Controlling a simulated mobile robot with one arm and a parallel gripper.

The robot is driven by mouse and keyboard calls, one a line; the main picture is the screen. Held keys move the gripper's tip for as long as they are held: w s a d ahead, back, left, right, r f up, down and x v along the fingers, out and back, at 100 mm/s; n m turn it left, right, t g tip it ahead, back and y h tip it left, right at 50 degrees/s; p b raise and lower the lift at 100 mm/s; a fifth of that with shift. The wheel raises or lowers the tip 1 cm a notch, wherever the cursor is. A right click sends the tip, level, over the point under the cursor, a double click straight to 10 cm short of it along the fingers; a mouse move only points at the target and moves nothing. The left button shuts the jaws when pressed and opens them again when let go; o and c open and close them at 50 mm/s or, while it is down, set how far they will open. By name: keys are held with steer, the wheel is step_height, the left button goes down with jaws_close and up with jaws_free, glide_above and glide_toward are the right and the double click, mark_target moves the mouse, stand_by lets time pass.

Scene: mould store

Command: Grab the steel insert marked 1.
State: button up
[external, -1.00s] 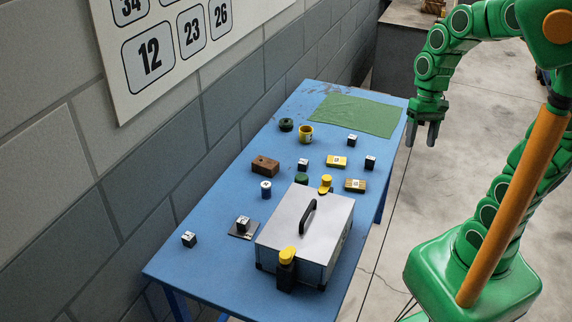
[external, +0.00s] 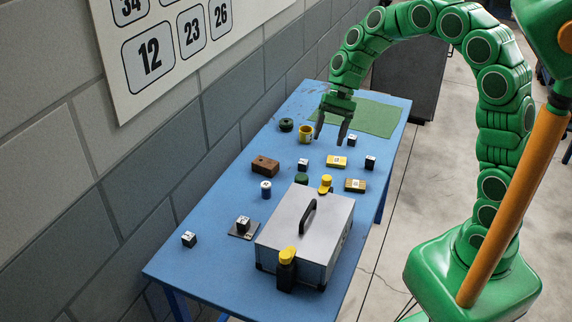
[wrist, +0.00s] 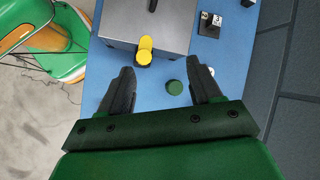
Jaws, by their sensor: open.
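Several small dark cubes with white marked faces stand on the blue table: one at the near left (external: 189,239), one on a dark plate (external: 243,224), one mid-table (external: 303,164), and two at the right, (external: 352,140) and (external: 370,162). Their marks are too small to read surely, so I cannot tell which is the steel insert marked 1. The cube on the plate also shows in the wrist view (wrist: 215,22). My gripper (external: 330,138) is open and empty, pointing down above the far half of the table. In the wrist view its fingers (wrist: 160,73) are spread.
A grey metal box (external: 303,230) with a black handle fills the near right. A green cloth (external: 372,115) lies at the far end.

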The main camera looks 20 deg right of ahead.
steer(key=w+a+f+m+g+y, duration=0.1)
steer(key=w+a+f, duration=0.25)
steer(key=a, duration=0.45)
steer(key=m+g+y, duration=0.4)
glide_toward(188, 236)
steer(key=shift+s+a+f, duration=0.25)
steer(key=shift+s+a, duration=0.2)
steer(key=shift+s, duration=0.05)
steer(key=shift+s+a+f+m, duration=0.15)
steer(key=shift+a+f+m, duration=0.15)
steer(key=shift+a, duration=0.15)
steer(key=shift+f+x, duration=0.2)
steer(key=shift+x, duration=1.75)
steer(key=shift+f+x, duration=0.15)
steer(key=shift+x, duration=1.75)
steer(key=shift+d, duration=0.15)
steer(key=shift+c, duration=0.3)
jaws_close()
